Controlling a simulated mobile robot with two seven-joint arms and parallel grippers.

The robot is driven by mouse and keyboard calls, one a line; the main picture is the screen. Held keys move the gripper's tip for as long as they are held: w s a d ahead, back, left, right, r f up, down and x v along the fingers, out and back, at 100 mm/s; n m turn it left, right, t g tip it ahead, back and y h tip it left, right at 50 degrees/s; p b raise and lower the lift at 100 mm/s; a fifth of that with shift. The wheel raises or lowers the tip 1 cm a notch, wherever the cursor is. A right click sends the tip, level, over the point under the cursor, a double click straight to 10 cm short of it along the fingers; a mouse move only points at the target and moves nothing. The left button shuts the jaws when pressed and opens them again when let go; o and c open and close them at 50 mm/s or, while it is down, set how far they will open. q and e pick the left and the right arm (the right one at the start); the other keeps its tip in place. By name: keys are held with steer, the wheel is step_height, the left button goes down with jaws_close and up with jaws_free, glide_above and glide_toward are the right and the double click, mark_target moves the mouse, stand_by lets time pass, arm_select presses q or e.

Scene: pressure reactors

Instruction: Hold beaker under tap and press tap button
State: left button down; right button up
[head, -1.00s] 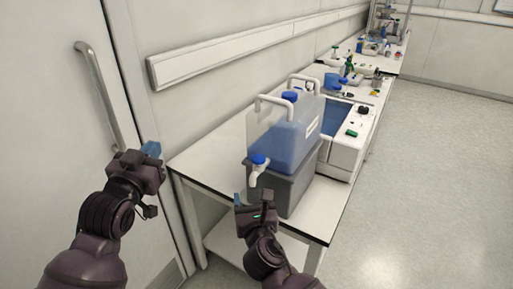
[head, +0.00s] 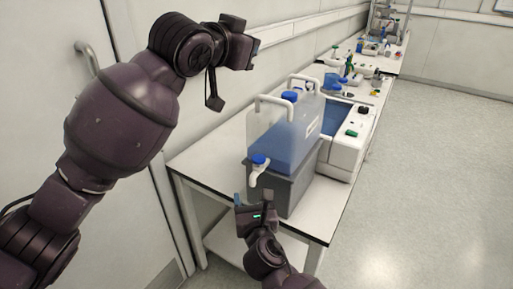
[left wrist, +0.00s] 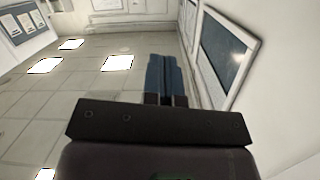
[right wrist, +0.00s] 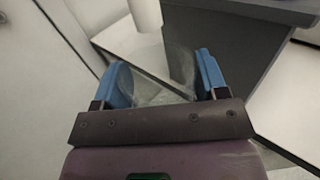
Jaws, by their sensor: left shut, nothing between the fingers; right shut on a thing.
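The carboy (head: 285,135) is a translucent tank of blue liquid, standing on a grey block (head: 283,190). Its tap (head: 254,178) has a white spout and a blue button (head: 259,159) on top. My right gripper (head: 254,198) is below the tap, its fingers apart around a faint, clear beaker (right wrist: 165,92) that is hard to make out. The white spout (right wrist: 146,14) shows beyond the fingers in the right wrist view. My left gripper (head: 256,47) is raised high, left of and above the carboy. Its blue fingers (left wrist: 163,75) are together and empty.
A white bench (head: 215,165) carries the carboy and block. Behind the carboy stands a white device (head: 345,150) with a green button. Several small items stand farther back. A door with a handle is at left; floor at right is clear.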

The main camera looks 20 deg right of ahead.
arm_select(q)
steer(key=s+d+r+g+y, duration=0.1)
steer(key=s+d+r, duration=0.1)
steer(key=d, duration=0.1)
steer(key=n+g+y, duration=0.3)
steer(key=g+y, duration=0.3)
steer(key=y, duration=0.3)
glide_above(258, 157)
steer(key=s+a, duration=0.2)
steer(key=a, duration=0.1)
step_height(258, 157, down, 10)
steer(key=shift+s+r, duration=0.15)
steer(key=x, duration=1.2)
steer(key=shift+s+a+f, duration=0.1)
steer(key=shift+s+f, duration=0.25)
steer(key=shift+f, duration=0.7)
